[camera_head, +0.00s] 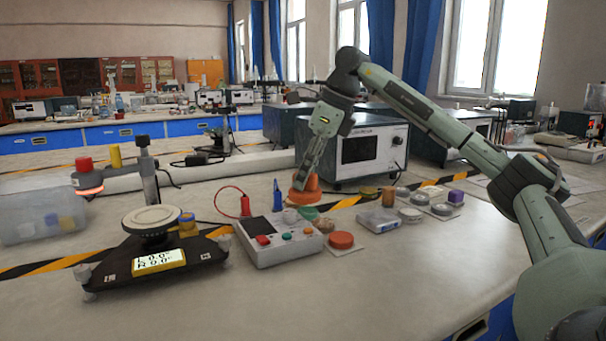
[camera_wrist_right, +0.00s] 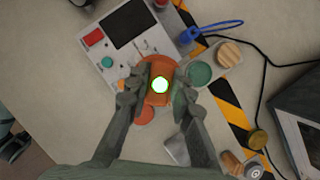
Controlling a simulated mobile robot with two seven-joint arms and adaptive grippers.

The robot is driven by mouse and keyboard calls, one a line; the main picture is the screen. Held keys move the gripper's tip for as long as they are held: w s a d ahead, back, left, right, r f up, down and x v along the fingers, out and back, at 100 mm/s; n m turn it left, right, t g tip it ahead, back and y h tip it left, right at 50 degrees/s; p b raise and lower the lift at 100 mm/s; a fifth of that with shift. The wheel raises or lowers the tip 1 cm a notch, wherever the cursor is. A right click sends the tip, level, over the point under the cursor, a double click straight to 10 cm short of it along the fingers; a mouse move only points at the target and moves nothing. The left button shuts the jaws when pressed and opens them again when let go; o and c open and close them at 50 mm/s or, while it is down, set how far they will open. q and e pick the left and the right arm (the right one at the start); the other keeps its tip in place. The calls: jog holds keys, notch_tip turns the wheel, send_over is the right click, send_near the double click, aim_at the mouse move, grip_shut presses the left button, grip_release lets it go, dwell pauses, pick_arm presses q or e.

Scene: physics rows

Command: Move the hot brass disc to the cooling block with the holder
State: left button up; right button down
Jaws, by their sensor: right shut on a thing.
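My right gripper (camera_head: 301,184) is shut on an orange holder (camera_head: 308,190), just behind the white control box. In the right wrist view the holder (camera_wrist_right: 158,78) sits between both fingers (camera_wrist_right: 160,90), with a bright white-green spot on it. A brass-coloured round piece (camera_head: 368,192) lies farther right; it also shows in the right wrist view (camera_wrist_right: 257,138). I cannot tell whether it is the hot disc. A low grey block (camera_head: 378,221) on the table may be the cooling block. My left gripper is not in view.
The control box (camera_head: 278,240) is close to the gripper. Around it are a green disc (camera_wrist_right: 200,73), a wooden disc (camera_wrist_right: 229,54) and an orange disc (camera_head: 341,240). The front right table is clear.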

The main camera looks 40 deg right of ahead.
jog(key=shift+s+d+p, duration=0.2)
jog(key=shift+s+d, duration=0.25)
jog(key=shift+d, duration=0.45)
jog(key=shift+s+d+p, duration=0.25)
jog(key=shift+s+d, duration=0.15)
jog(key=shift+d, duration=0.5)
jog(key=shift+s+d+p, duration=0.2)
jog(key=shift+s+d, duration=0.25)
jog(key=shift+d, duration=0.45)
jog(key=shift+s+d+p, duration=0.25)
jog(key=shift+s+d, duration=0.2)
jog(key=shift+d, duration=0.45)
jog(key=shift+s+d+p, duration=0.2)
jog(key=shift+s+d, duration=0.25)
jog(key=shift+d, duration=0.4)
jog(key=shift+s+d+p, duration=0.25)
jog(key=shift+s+d, duration=0.2)
jog(key=shift+d, duration=0.45)
jog(key=s+d+p, duration=0.1)
jog(key=s+d, duration=0.1)
jog(key=d, duration=0.3)
jog(key=shift+s+d+p, duration=0.2)
jog(key=shift+s+p, duration=0.1)
jog(key=shift+s, duration=0.05)
jog(key=shift+d+r, duration=0.1)
